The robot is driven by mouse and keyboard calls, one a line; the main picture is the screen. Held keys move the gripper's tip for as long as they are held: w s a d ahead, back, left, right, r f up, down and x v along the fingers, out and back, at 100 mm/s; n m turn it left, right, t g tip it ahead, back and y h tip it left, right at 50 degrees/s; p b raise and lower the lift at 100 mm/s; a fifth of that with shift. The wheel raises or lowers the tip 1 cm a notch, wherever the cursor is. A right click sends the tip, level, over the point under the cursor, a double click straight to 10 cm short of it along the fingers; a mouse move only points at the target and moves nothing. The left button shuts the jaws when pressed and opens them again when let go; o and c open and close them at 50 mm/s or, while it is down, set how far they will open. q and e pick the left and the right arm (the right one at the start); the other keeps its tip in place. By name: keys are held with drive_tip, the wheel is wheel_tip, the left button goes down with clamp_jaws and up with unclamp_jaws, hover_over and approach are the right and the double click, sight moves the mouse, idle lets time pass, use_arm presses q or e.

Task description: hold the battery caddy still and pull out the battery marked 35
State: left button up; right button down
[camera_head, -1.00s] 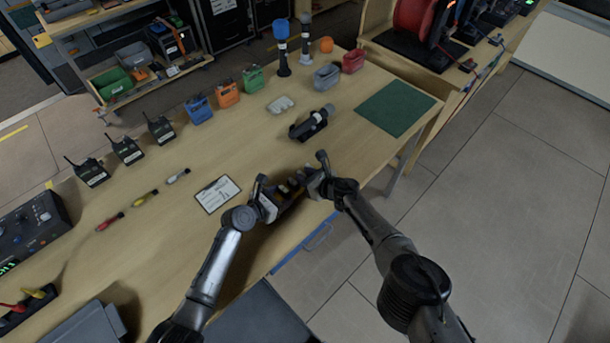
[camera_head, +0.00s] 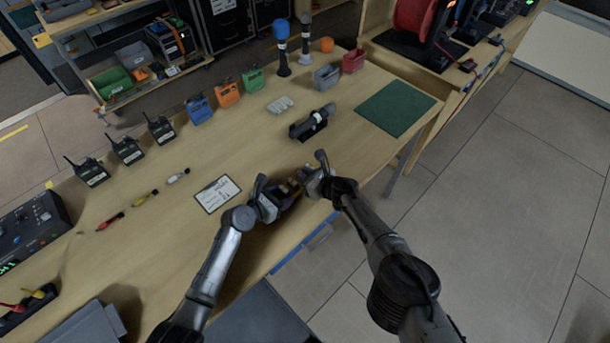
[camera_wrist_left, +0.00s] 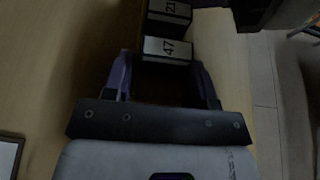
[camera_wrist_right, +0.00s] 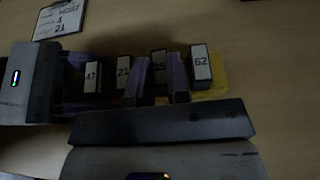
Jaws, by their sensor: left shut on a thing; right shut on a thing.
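The battery caddy (camera_head: 288,192) stands near the table's front edge, mostly hidden between my grippers. In the right wrist view its batteries show in a row: 47 (camera_wrist_right: 92,77), 21 (camera_wrist_right: 123,70), the battery marked 35 (camera_wrist_right: 159,66) and 62 (camera_wrist_right: 200,62). My right gripper (camera_wrist_right: 161,88) has its fingers on both sides of battery 35 and is shut on it. I cannot tell whether battery 35 is raised. My left gripper (camera_wrist_left: 163,85) is shut on the caddy's end beside battery 47 (camera_wrist_left: 167,48); the gripped part is dark.
A card with writing (camera_head: 217,194) lies left of the caddy. A dark cylindrical device on a stand (camera_head: 312,122) and a green mat (camera_head: 395,108) are behind. Small markers (camera_head: 144,198) and radios (camera_head: 126,150) are at left. Floor lies past the front edge.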

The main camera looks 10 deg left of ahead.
drive_tip(key=c, duration=1.6)
unclamp_jaws()
clamp_jaws()
drive_tip(key=shift+r, duration=0.8)
drive_tip(key=shift+r, duration=0.35)
drive_tip(key=shift+r, duration=0.85)
drive_tip(key=shift+r, duration=1.4)
